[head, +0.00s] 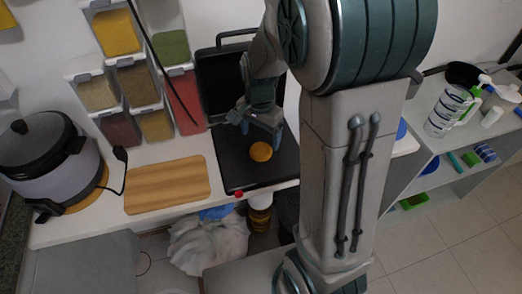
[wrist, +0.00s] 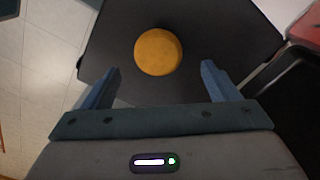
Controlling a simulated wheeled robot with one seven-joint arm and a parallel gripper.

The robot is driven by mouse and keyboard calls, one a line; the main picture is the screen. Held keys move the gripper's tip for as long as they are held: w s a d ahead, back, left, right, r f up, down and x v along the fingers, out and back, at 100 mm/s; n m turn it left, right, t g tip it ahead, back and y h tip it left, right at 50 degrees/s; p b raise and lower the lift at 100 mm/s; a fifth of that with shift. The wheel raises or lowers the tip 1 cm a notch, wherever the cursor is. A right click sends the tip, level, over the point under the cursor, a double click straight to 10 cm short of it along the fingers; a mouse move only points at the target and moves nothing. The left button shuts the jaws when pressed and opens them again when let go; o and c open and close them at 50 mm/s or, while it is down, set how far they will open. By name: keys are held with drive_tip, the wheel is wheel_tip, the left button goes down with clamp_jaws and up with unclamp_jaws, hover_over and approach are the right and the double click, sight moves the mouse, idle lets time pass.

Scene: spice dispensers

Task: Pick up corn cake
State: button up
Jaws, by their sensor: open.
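The corn cake (head: 261,152) is a round, flat, orange-yellow disc. It lies on the black griddle plate (head: 238,172) of an open appliance on the counter. In the wrist view the corn cake (wrist: 158,51) lies beyond my fingertips, roughly centred between them and not touched. My gripper (head: 258,128) hangs just behind the corn cake in the head view. In the wrist view its two blue fingers (wrist: 162,72) are wide apart with nothing between them.
A wooden cutting board (head: 167,185) lies left of the griddle. A rice cooker (head: 45,160) stands at the far left. Spice dispensers (head: 138,84) hang on the wall behind. The griddle's raised lid (head: 222,85) stands behind my gripper. A red knob (head: 239,194) is at the griddle's front edge.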

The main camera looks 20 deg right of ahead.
sight(260, 150)
drive_tip(key=shift+s+a+f+p, duration=0.1)
drive_tip(key=shift+s+f+p, duration=0.1)
drive_tip(key=shift+f, duration=1.15)
drive_tip(key=shift+s+f+p, duration=0.1)
drive_tip(key=shift+f+p, duration=0.05)
drive_tip(key=shift+f, duration=1.2)
drive_tip(key=c, duration=1.2)
drive_tip(key=shift+w+r, duration=0.1)
drive_tip(key=shift+r, duration=0.05)
